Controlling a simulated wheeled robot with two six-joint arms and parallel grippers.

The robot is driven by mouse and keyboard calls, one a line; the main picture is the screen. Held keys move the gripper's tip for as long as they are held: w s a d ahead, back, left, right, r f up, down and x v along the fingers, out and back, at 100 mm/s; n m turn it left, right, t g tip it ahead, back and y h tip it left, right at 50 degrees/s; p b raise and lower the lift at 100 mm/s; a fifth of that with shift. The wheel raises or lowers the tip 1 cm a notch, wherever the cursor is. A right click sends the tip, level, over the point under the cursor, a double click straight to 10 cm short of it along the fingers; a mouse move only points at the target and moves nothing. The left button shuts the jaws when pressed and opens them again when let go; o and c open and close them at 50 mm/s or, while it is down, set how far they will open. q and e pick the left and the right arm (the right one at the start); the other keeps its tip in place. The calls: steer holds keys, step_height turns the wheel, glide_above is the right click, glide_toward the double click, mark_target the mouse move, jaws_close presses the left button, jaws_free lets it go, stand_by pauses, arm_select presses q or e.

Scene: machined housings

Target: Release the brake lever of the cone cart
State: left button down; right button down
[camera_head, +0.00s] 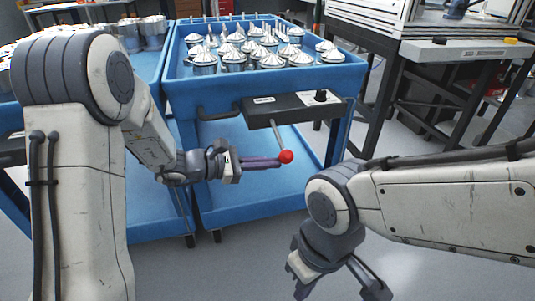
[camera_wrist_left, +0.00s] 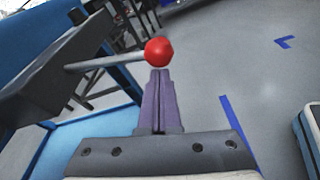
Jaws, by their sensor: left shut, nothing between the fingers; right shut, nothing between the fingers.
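The cone cart (camera_head: 265,88) is blue, with several metal cones (camera_head: 232,58) on its top tray. A dark brake box (camera_head: 292,106) is fixed to its near side. From it a thin metal brake lever (camera_head: 278,135) slants down to a red ball knob (camera_head: 286,156). The knob (camera_wrist_left: 158,51) and lever (camera_wrist_left: 105,62) also show in the left wrist view. My left gripper (camera_head: 279,162) is shut and empty, its purple fingertips (camera_wrist_left: 158,72) right at the knob; whether they touch it I cannot tell. My right gripper (camera_head: 370,278) is lower right, shut, away from the cart.
Another blue cart (camera_head: 143,66) with metal parts stands at the left. A workbench (camera_head: 465,50) with dark legs stands at the right. A dark handle (camera_head: 217,114) sticks out of the cone cart beside the box. Grey floor is open in front of the cart.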

arm_select(q)
step_height(320, 180, up, 10)
steer(key=n+g+p, duration=0.2)
steer(key=n+p, duration=0.3)
steer(key=p, duration=1)
steer(key=shift+f+h+p, duration=0.2)
steer(key=shift+h+p, duration=0.1)
steer(key=shift+h, duration=0.1)
steer(key=shift+w, duration=0.1)
step_height(320, 180, down, 4)
steer(key=s+a+b, duration=0.2)
steer(key=b, duration=0.1)
steer(key=p+v, duration=0.2)
steer(key=v, duration=0.7)
steer(key=shift+a+r, duration=0.25)
steer(key=shift+r, duration=0.15)
